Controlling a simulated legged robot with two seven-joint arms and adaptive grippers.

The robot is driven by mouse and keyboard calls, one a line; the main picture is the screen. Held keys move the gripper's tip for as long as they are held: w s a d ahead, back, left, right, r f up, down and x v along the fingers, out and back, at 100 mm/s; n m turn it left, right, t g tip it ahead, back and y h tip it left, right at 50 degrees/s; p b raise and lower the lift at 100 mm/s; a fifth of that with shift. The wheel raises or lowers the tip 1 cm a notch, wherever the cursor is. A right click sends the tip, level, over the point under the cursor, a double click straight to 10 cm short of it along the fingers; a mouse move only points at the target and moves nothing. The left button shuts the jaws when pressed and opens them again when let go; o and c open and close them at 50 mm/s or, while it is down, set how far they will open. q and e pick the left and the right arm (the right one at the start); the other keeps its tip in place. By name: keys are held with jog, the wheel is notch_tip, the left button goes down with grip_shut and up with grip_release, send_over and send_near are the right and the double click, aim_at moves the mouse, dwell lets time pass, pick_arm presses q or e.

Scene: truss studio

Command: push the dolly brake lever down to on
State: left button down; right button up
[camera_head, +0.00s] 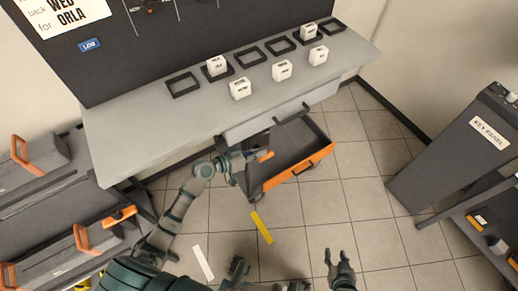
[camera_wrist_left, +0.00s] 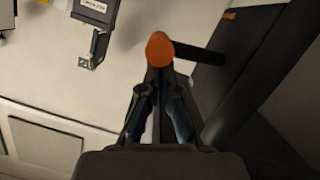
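The dolly (camera_head: 322,153) is a dark, low tray with an orange rim on the tiled floor, partly beneath the grey bench. An orange lever end (camera_head: 266,156) shows at its left side, and its round orange tip with a dark bar shows in the left wrist view (camera_wrist_left: 158,48). My left gripper (camera_head: 252,155) reaches to this lever end. In the wrist view its two fingers (camera_wrist_left: 159,76) come together just below the orange tip; whether they touch it I cannot tell. My right gripper (camera_head: 337,256) is open and empty over the floor at the bottom.
The grey bench (camera_head: 140,125) carries several white blocks and dark square frames above the dolly. Grey cases with orange handles (camera_head: 30,165) stand at left, a dark key-signed cabinet (camera_head: 440,155) at right. A yellow strip (camera_head: 262,228) and a white strip (camera_head: 202,262) lie on open floor.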

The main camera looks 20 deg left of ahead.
aim_at(261, 161)
pick_arm(q)
jog(key=m, duration=0.1)
jog(key=f+m+b, duration=0.1)
jog(key=f+y, duration=0.1)
jog(key=shift+s+d+f+m+t, duration=0.15)
jog(key=shift+s+d+m+t, duration=0.15)
jog(key=shift+s+m, duration=0.1)
jog(key=shift+d+f+m+b, duration=0.1)
jog(key=shift+f+m+b, duration=0.25)
jog(key=shift+m, duration=0.15)
jog(key=shift+f+m+t+y, duration=0.4)
jog(key=shift+m+y, duration=0.2)
jog(key=shift+m, duration=0.2)
pick_arm(e)
jog(key=w+a+r+t+y, duration=0.1)
jog(key=w+a+r+t, duration=0.1)
jog(key=w+r+t, duration=0.2)
jog(key=shift+w+r, duration=0.2)
jog(key=shift+w, duration=0.25)
pick_arm(q)
jog(key=shift+f, duration=0.2)
jog(key=shift+s, duration=0.1)
